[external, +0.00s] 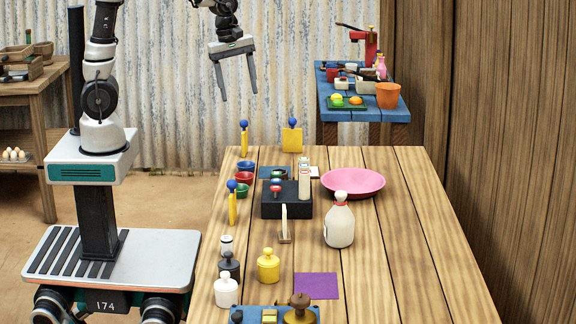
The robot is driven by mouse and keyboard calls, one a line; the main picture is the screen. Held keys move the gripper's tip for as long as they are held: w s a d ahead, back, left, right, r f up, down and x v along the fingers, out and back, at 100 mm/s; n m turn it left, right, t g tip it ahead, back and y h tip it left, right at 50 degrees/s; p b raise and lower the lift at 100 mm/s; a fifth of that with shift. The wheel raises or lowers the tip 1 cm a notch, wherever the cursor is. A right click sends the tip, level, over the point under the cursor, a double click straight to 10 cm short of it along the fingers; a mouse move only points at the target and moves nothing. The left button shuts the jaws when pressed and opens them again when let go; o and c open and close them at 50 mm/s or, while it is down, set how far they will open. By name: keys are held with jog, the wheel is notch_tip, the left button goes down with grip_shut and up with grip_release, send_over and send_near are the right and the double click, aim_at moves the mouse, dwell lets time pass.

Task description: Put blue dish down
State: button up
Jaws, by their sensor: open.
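A small blue dish (246,166) sits on the wooden table, toward its far left edge. A red dish (243,178) and a green dish (241,190) sit close in front of it in a row. My gripper (238,94) is open and empty, high above the far end of the table, pointing down. It is well clear of the blue dish and touches nothing.
Yellow blue-topped pieces (292,138) stand nearby. Several lidded pots (268,266) stand nearer. The table's right side (420,260) is clear.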

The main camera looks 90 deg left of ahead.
jog(key=s+d+r+m+t, duration=0.1)
jog(key=s+d+r+m, duration=0.2)
jog(key=s+d+m, duration=0.3)
jog(key=s+d+r+m+t, duration=0.2)
jog(key=s+d+m, duration=0.4)
jog(key=m, duration=0.8)
jog(key=shift+s+d+r, duration=0.35)
jog(key=shift+d+r, duration=0.45)
jog(key=shift+d, duration=0.35)
jog(key=shift+o, duration=0.5)
jog(key=shift+s+d+m+t, duration=0.15)
jog(key=shift+s+m+t, duration=0.2)
jog(key=shift+m, duration=0.35)
